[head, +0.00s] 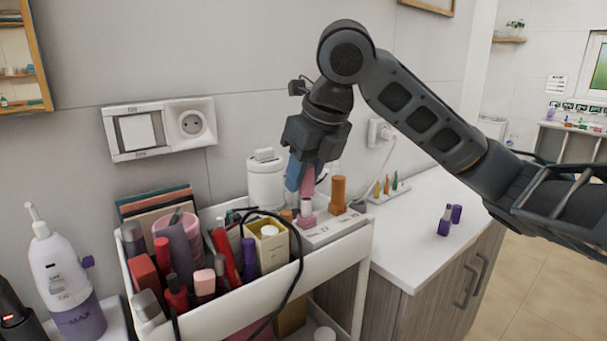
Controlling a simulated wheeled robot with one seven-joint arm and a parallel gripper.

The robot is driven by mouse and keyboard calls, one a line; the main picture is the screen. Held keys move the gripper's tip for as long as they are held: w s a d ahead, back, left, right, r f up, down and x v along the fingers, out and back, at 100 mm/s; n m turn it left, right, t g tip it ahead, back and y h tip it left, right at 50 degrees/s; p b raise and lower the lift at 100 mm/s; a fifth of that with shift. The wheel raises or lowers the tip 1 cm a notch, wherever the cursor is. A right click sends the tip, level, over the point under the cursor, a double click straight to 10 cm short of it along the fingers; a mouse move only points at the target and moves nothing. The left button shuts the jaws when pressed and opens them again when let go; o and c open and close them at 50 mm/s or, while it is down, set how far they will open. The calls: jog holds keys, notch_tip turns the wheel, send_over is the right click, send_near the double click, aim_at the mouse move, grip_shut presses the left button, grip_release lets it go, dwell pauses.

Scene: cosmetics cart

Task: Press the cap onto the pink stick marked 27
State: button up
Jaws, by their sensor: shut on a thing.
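My gripper (305,178) is shut on a pink cap (308,184), with its blue fingertips pointing down. The pink stick (306,221) stands upright in a white holder (345,225) at the cart's right end. Its pale upper part shows above the pink base, directly below the cap. I cannot tell whether the cap touches it. The holder's front label seems to read 27 below this stick, but it is small.
An orange stick (338,194) stands close right of the cap, and a shorter orange one (286,214) is at left. The cart bin (235,315) is crowded with cosmetics, and a black cable (299,262) hangs over its front. The counter (410,245) at right has free room.

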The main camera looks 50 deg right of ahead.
aim_at(303, 198)
jog(key=shift+f+b, duration=1.85)
jog(key=shift+f, duration=0.05)
dwell(2.0)
jog(key=o, duration=1.1)
jog(key=shift+c, duration=0.2)
jog(key=shift+o, duration=0.4)
jog(key=o, duration=0.3)
jog(key=shift+a, duration=0.15)
jog(key=shift+c, duration=0.4)
jog(key=shift+r, duration=0.1)
